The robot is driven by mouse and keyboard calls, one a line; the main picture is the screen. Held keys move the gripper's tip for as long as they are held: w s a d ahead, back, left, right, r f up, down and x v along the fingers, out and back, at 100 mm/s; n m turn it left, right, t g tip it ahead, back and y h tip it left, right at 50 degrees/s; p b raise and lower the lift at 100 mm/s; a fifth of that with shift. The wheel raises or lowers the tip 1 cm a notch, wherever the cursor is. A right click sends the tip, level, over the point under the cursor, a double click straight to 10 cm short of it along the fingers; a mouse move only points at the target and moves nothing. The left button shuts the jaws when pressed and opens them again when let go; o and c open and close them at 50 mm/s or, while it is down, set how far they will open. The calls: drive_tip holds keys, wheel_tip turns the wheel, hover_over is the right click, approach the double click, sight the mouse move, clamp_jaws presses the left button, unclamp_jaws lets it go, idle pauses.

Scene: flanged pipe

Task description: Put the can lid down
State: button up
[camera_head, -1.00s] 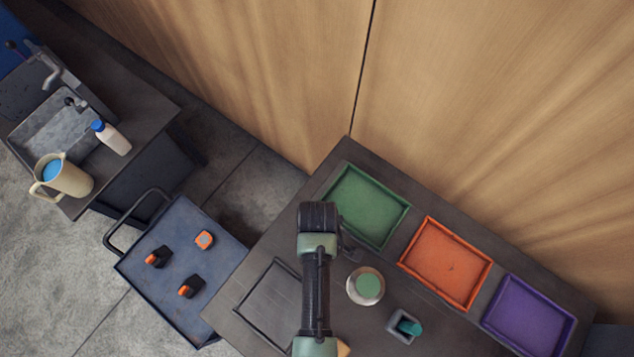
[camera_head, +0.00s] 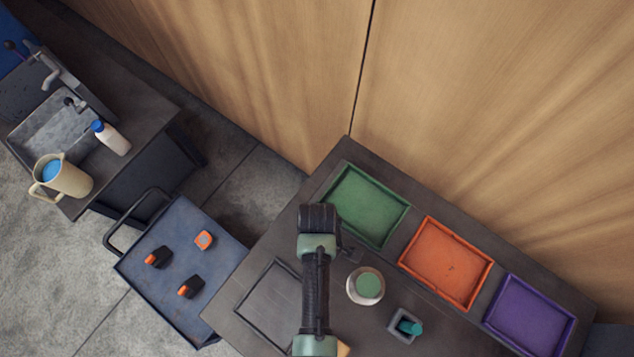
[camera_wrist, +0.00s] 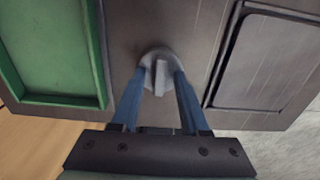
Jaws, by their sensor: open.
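The can lid (camera_wrist: 158,57) is a grey disc with an upright grip bar, seen in the wrist view. It appears to rest flat on the dark table (camera_wrist: 160,20), between the green tray and a framed dark panel. My gripper (camera_wrist: 160,78) is open, with one blue finger on each side of the grip bar. Whether the fingers touch the bar is hard to tell. In the head view my arm hides the lid. A pale round can (camera_head: 365,286) with a green top face stands on the table right of my arm.
A green tray (camera_head: 408,209), orange tray (camera_head: 489,265) and purple tray (camera_head: 572,334) line the table's far side. A grey holder (camera_head: 394,329) with a teal item stands near the can. The framed panel (camera_head: 268,305) lies left of my arm. A blue cart (camera_head: 170,310) adjoins the table.

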wheel_tip(320, 180, up, 12)
drive_tip(key=w+r+m+t, duration=0.3)
drive_tip(key=w+r+t, duration=0.4)
drive_tip(key=w+r, duration=0.85)
drive_tip(key=w+r+m+t, duration=0.1)
drive_tip(key=w+r+t, duration=0.2)
drive_tip(key=r, duration=0.5)
drive_tip(key=w+r+m+t, duration=0.1)
drive_tip(key=w+r+t, duration=0.25)
drive_tip(key=r, duration=0.45)
wheel_tip(320, 180, up, 24)
drive_tip(key=s+m+t, duration=0.3)
drive_tip(key=t, duration=0.5)
drive_tip(key=s+r+m+t, duration=0.1)
drive_tip(key=s+r+t, duration=0.2)
drive_tip(key=r, duration=0.4)
drive_tip(key=s+r+m+t, duration=0.1)
drive_tip(key=s+r+t, duration=0.2)
drive_tip(key=s+r, duration=0.3)
drive_tip(key=shift+s+d+r+m, duration=0.2)
drive_tip(key=shift+s+r+m, duration=0.15)
drive_tip(key=shift+r, duration=0.4)
